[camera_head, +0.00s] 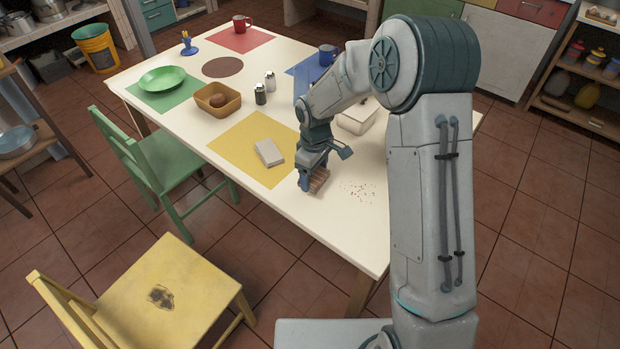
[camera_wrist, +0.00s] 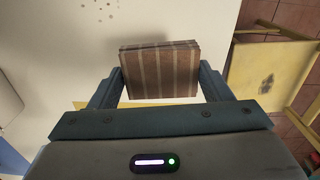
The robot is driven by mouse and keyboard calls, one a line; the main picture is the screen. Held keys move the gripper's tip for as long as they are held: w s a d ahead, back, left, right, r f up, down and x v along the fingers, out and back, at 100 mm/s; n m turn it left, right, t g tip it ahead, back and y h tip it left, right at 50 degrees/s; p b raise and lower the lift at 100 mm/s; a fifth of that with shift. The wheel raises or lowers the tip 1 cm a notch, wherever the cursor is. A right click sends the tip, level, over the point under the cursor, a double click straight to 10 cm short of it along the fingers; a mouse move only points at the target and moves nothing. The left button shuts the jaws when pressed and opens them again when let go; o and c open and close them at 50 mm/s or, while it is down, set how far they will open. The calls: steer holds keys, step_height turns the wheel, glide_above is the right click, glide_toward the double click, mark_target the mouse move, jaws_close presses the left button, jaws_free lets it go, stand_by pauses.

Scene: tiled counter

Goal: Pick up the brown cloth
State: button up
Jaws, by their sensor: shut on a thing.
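The brown cloth (camera_wrist: 160,70) is a folded, striped brown block in the wrist view, held between the two fingers of my gripper (camera_wrist: 160,84). The fingers press on its left and right sides. In the head view the cloth (camera_head: 319,181) shows at the tip of my gripper (camera_head: 312,179), over the near part of the white table. I cannot tell whether the cloth touches the tabletop or is just above it.
The white table (camera_head: 330,225) has crumbs (camera_head: 358,191) right of the cloth. A pale folded cloth (camera_head: 269,152) lies on the yellow mat (camera_head: 230,140) to the left. Salt and pepper shakers, a square brown bowl (camera_head: 217,98) and a white box (camera_head: 357,120) stand farther back.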

steer(key=s+d+r, duration=0.6)
steer(key=s+d, duration=0.1)
steer(key=shift+s+b, duration=0.2)
steer(key=shift+b, duration=0.1)
steer(key=shift+o, duration=0.6)
